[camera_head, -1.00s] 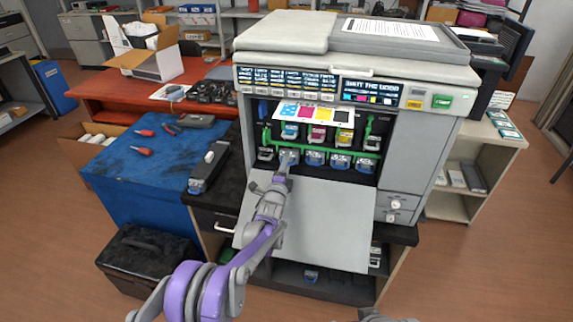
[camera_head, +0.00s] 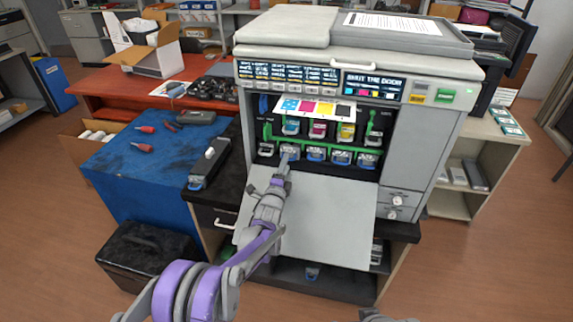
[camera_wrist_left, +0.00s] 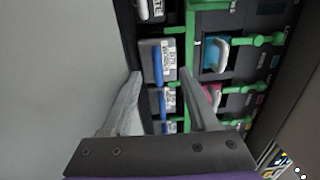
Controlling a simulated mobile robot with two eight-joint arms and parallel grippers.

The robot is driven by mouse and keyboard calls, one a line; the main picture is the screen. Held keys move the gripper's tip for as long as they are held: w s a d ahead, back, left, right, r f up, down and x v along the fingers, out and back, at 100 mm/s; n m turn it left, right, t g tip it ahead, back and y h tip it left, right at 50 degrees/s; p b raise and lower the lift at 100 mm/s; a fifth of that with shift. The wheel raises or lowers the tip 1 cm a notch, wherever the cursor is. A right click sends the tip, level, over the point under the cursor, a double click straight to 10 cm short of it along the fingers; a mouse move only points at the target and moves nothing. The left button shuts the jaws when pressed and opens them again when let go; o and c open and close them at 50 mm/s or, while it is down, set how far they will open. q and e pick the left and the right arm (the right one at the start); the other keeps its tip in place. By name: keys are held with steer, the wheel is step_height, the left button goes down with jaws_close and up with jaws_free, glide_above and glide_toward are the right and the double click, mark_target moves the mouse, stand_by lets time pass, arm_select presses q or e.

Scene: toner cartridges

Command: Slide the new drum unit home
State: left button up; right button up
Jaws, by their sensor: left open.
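The printer (camera_head: 425,160) stands with its front door (camera_head: 325,225) folded down. A row of drum units with grey and blue fronts sits inside, below the green rail (camera_head: 325,155). My left gripper (camera_head: 287,160) reaches over the door to the drum unit at the row's left part. In the left wrist view my left gripper (camera_wrist_left: 160,72) is open, with one finger on either side of that drum unit (camera_wrist_left: 148,60), which has a white label. Whether the fingers touch it I cannot tell. Its front looks roughly level with its neighbours.
A long dark unit with a white handle (camera_head: 209,165) lies on the dark cabinet top left of the printer. A blue-covered table (camera_head: 140,175) holds red-handled tools. The printer's display (camera_head: 368,85) reads "SHUT THE DOOR". Toner cartridges (camera_head: 317,128) sit above the rail.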

arm_select(q)
steer(key=shift+b+v, duration=0.5)
steer(key=shift+v, duration=1.5)
